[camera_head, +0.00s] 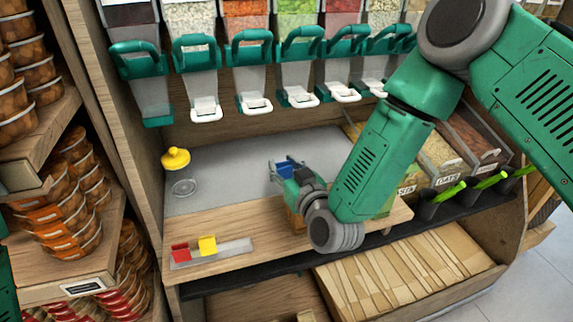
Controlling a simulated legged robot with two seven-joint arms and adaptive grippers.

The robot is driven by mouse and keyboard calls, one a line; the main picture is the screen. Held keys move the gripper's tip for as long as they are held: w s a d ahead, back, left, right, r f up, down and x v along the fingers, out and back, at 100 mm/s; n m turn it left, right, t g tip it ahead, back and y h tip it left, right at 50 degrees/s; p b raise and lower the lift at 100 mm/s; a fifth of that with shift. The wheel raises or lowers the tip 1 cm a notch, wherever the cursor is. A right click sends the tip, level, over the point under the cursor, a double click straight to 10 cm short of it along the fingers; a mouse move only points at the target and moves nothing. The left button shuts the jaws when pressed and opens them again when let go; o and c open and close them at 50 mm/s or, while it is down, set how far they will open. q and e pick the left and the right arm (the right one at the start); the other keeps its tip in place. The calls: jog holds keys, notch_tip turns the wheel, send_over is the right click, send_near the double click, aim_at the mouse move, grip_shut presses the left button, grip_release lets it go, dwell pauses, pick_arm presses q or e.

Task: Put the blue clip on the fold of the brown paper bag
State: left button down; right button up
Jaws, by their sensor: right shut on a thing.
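My left gripper is out of view.
A grey strip (235,249) with a red clip (180,252) and a yellow clip (208,245) lies at the counter's front left. Dispensers (203,80) hang above. Grain bins (440,155) stand right.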

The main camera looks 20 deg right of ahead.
jog(key=shift+d, duration=0.45)
jog(key=o, duration=0.9)
jog(key=shift+d+f, duration=0.15)
jog(key=shift+d, duration=0.55)
jog(key=shift+s+a, duration=0.15)
jog(key=shift+a, duration=0.45)
jog(key=shift+s+d, duration=1.2)
jog(key=shift+s, duration=4.55)
jog(key=s+d+f+g, duration=0.2)
jog(key=s+f+g, duration=0.3)
jog(key=f, duration=0.3)
jog(key=s+d+f+g, duration=0.2)
jog(key=s+f+g, duration=0.25)
jog(key=f, duration=0.35)
jog(key=s+d+f+g+h, duration=0.1)
jog(key=s+d+f+g, duration=0.1)
jog(key=s, duration=0.3)
jog(key=s+d+f+m+g+h, duration=0.1)
jog(key=s+d+f+g, duration=0.1)
jog(key=s, duration=0.3)
jog(key=s+d+f+g+h, duration=0.1)
jog(key=s+d+f+g, duration=0.1)
jog(key=s, duration=0.3)
jog(key=shift+s+d+f+m+g, duration=0.2)
jog(key=shift+d+f+m+g, duration=0.15)
jog(key=shift+d+g, duration=0.3)
